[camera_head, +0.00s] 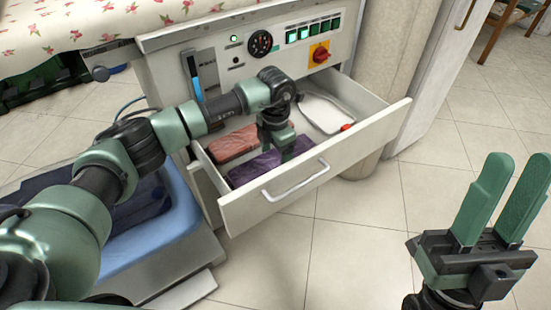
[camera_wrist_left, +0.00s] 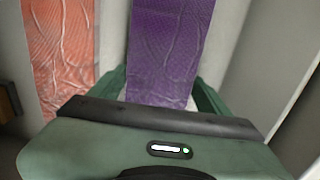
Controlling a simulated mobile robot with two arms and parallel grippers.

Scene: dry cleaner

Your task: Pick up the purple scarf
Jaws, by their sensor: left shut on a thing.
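The purple scarf (camera_head: 258,167) lies folded in the open drawer (camera_head: 300,185), near its front wall. My left gripper (camera_head: 283,153) reaches down into the drawer from above and is shut on the purple scarf. In the left wrist view the purple scarf (camera_wrist_left: 170,50) runs between the two green fingers (camera_wrist_left: 160,90); the fingertips are mostly hidden by the gripper's body. My right gripper (camera_head: 495,200) is at the right of the head view, pointing up, open and empty, away from the drawer.
A folded red-orange scarf (camera_head: 232,144) lies beside the purple one, and also shows in the left wrist view (camera_wrist_left: 62,50). A white tray-like item (camera_head: 322,113) and a small red thing (camera_head: 346,127) are also in the drawer.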

